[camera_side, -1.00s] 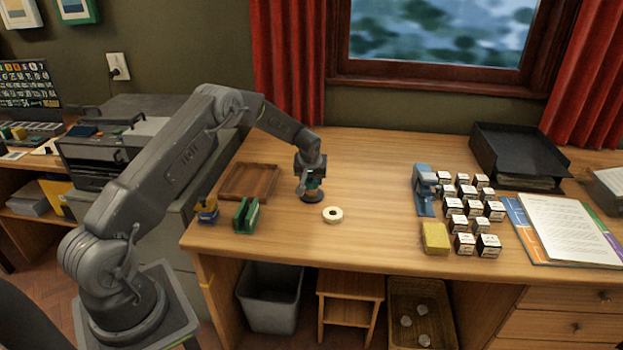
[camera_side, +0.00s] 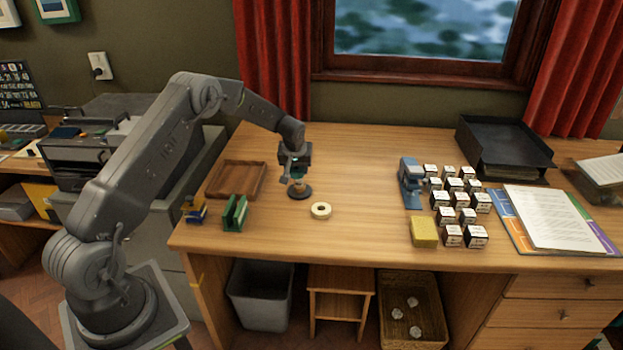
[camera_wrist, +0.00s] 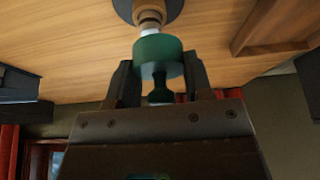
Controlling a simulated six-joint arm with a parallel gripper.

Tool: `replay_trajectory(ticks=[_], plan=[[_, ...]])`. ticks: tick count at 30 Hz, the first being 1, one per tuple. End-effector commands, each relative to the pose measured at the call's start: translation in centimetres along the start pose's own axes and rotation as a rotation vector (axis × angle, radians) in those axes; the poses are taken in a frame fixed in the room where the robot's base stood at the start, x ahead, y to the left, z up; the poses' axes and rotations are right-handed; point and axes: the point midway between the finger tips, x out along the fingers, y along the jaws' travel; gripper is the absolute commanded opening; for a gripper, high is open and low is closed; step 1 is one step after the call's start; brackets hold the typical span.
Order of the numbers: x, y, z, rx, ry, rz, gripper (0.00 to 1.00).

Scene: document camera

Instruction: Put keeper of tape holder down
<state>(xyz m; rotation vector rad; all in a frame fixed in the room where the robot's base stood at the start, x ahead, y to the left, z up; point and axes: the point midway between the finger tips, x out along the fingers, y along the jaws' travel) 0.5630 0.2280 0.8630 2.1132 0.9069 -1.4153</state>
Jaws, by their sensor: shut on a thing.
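My gripper (camera_side: 297,172) is shut on the green keeper (camera_wrist: 158,55), a round green piece with a dark narrow knob between my fingers. Directly below is the tape holder (camera_side: 299,192), with a dark round base and a tan post. The post and base also show at the top of the wrist view (camera_wrist: 148,15). A white part shows between keeper and post; whether the keeper touches the post cannot be told. A cream tape roll (camera_side: 321,210) lies flat on the desk, to the right and nearer the front.
A wooden tray (camera_side: 236,180), a green stand (camera_side: 235,212) and a small blue-yellow item (camera_side: 195,209) are left of the holder. A blue device (camera_side: 411,184), several small boxes (camera_side: 453,236) and a yellow block (camera_side: 423,232) stand right. The desk between is clear.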

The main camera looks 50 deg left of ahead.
Motion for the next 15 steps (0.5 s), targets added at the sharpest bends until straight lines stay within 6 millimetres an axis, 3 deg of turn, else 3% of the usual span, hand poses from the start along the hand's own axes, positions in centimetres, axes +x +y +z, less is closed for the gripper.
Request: replay_trajectory(ticks=[6, 15], plan=[[-2.3, -4.6, 1.3, 0.004, -0.002, 0.004, 0.24], [-6.4, -11.8, 6.1, 0.016, 0.0, 0.01, 0.24]])
